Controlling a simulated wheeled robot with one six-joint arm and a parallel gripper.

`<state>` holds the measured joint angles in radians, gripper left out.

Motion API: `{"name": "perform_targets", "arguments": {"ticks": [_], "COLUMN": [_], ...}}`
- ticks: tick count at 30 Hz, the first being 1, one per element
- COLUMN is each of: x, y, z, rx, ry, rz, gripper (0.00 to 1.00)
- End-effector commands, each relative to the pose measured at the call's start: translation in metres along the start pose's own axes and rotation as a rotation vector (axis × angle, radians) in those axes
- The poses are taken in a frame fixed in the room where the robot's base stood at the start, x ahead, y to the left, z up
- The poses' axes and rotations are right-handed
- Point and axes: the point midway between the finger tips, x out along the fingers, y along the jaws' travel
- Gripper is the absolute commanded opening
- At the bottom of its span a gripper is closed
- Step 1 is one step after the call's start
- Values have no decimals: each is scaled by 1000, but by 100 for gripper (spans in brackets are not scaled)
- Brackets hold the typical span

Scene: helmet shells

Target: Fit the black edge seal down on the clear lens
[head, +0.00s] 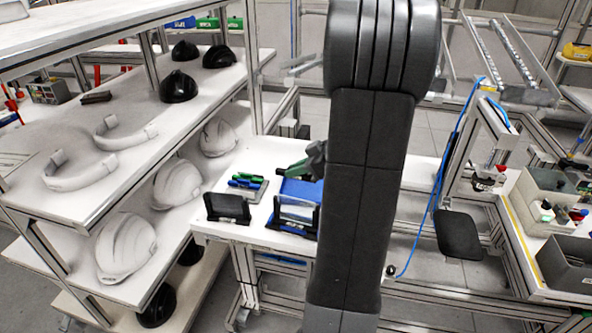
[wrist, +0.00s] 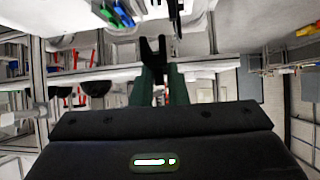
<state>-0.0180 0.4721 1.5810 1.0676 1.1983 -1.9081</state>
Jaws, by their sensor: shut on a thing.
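My gripper (head: 300,166) shows as a green and dark part beside my arm, above the white table. In the wrist view its green fingers (wrist: 160,88) are shut on a black forked piece, which I take to be the black edge seal (wrist: 152,54). The seal points away from the gripper body and is clear of other things there. In the head view I cannot make it out. The clear lens (head: 296,211) appears as a pale, see-through pane upright in a dark holder at the table's front, below the gripper. My arm hides what lies right of it.
A black stand (head: 228,208) is left of the lens, and a blue box (head: 300,190) is behind it. A tray of green and blue markers (head: 247,183) lies further back. White helmet shells (head: 127,246) fill the left shelf. Grey bins (head: 549,195) stand at right.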

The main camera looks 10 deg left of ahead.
Motion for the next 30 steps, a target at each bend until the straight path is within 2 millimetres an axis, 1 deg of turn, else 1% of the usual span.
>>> {"name": "perform_targets", "arguments": {"ticks": [4,21,25,30], "x": [2,29,32,33], "y": [0,0,0,0], "z": [3,44,48,49], "rx": [-5,-3,-3,-2], "ry": [-2,-2,-2,-2], "rz": [3,2,2,2], "gripper": [0,0,0,0]}}
